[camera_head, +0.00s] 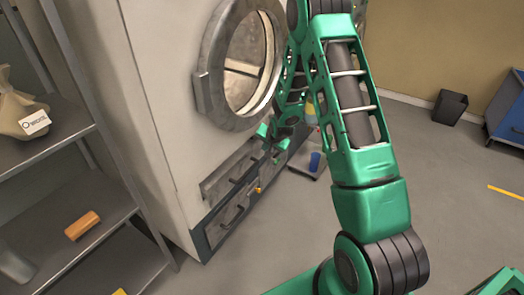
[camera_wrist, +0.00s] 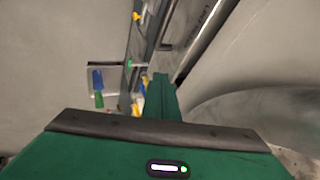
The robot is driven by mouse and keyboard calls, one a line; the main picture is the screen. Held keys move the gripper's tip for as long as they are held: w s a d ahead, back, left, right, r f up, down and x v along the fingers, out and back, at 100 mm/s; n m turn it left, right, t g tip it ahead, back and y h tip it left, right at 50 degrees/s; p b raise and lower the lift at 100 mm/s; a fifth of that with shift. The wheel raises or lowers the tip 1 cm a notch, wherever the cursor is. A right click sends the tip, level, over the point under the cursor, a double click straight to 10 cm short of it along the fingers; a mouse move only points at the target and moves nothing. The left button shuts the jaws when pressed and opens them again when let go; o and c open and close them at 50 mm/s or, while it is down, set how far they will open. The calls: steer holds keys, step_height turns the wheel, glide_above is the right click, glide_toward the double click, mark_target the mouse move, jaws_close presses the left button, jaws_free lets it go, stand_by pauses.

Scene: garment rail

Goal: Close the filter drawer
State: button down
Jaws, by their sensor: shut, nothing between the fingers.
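A large pale machine (camera_head: 160,90) with a round glass door stands at the left of the head view. Low on its front is a grey drawer front (camera_head: 222,182) with a dark handle, which I take as the filter drawer. How far it stands out is hard to tell. A dark panel (camera_head: 213,228) with another handle lies below it. My gripper (camera_head: 275,152) is at the right end of this low front, close to it; contact cannot be told. In the wrist view my gripper's green fingers (camera_wrist: 163,95) are together and empty, beside a long metal edge (camera_wrist: 200,42).
A grey shelf rack (camera_head: 60,225) stands at the left, holding a sack (camera_head: 20,112) and an orange item (camera_head: 82,226). A blue container (camera_head: 315,161) stands on a low tray beyond my gripper. A black bin (camera_head: 450,107) is by the wall. Floor at the right is mostly clear.

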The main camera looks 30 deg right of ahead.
steer(key=s+a+m+y, duration=0.1)
steer(key=s+a+y, duration=0.5)
steer(key=s+a, duration=1.2)
steer(key=shift+t, duration=0.3)
steer(key=w+a+f, duration=0.2)
steer(key=w, duration=0.1)
steer(key=w+a+f, duration=0.2)
steer(key=w, duration=0.1)
steer(key=w+a+f, duration=0.2)
steer(key=w, duration=0.2)
steer(key=shift+a+f, duration=0.2)
steer(key=shift+a, duration=0.1)
steer(key=shift+w+a, duration=0.2)
steer(key=shift+w, duration=0.15)
